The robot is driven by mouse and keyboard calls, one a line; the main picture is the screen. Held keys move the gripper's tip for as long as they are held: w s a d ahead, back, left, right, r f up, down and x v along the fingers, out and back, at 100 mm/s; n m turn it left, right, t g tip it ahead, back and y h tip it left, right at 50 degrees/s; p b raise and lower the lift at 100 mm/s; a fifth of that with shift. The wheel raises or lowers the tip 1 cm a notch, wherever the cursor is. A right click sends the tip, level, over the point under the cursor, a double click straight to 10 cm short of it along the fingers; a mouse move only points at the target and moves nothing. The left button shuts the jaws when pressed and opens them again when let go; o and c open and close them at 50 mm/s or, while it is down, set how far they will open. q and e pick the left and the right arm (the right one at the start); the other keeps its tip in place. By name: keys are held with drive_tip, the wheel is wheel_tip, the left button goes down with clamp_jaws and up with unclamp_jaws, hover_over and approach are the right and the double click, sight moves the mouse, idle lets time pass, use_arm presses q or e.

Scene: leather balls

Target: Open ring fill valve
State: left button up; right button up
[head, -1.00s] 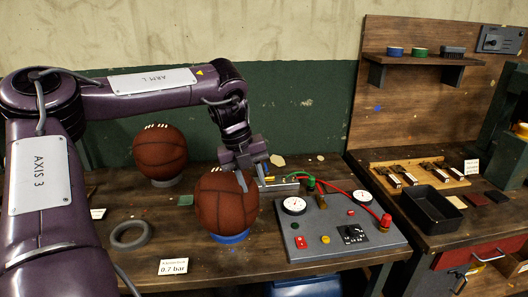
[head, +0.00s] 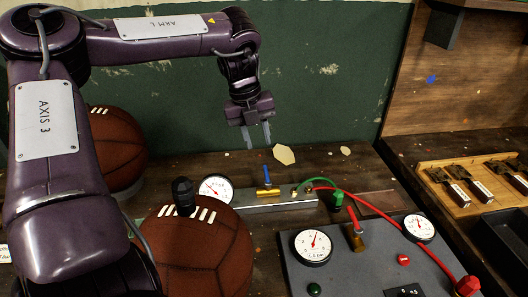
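Two small brass valves show. One, with an upright blue lever (head: 267,175), has its brass body (head: 268,191) on a grey metal bar behind the front ball. The other, with a red lever (head: 354,219), has its brass body (head: 358,241) on the grey control panel (head: 345,272). I cannot read which one is labelled ring fill. My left gripper (head: 257,140) points down with its two fingers apart and nothing between them. It appears above and behind the blue lever, not touching it. My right gripper is not in view.
A basketball (head: 190,250) with a black fitting (head: 183,196) on top stands in front, and another ball (head: 113,148) behind my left arm. A gauge (head: 216,188) adjoins the bar. Green and red hoses (head: 400,231) run to the panel. A wooden tool tray (head: 470,185) lies right.

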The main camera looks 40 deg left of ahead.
sight(264, 166)
use_arm(q)
drive_tip(key=f, duration=0.4)
drive_tip(key=w+f, duration=0.1)
drive_tip(key=f, duration=0.2)
drive_tip(key=shift+d, duration=0.35)
drive_tip(key=shift+w+f+p, duration=0.1)
drive_tip(key=shift+f+p, duration=0.15)
drive_tip(key=shift+p, duration=0.05)
drive_tip(key=shift+d, duration=0.1)
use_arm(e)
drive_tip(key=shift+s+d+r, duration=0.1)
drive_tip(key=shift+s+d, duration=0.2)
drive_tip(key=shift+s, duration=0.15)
use_arm(q)
drive_tip(key=shift+c, duration=0.4)
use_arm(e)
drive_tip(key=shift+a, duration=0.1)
use_arm(q)
clamp_jaws()
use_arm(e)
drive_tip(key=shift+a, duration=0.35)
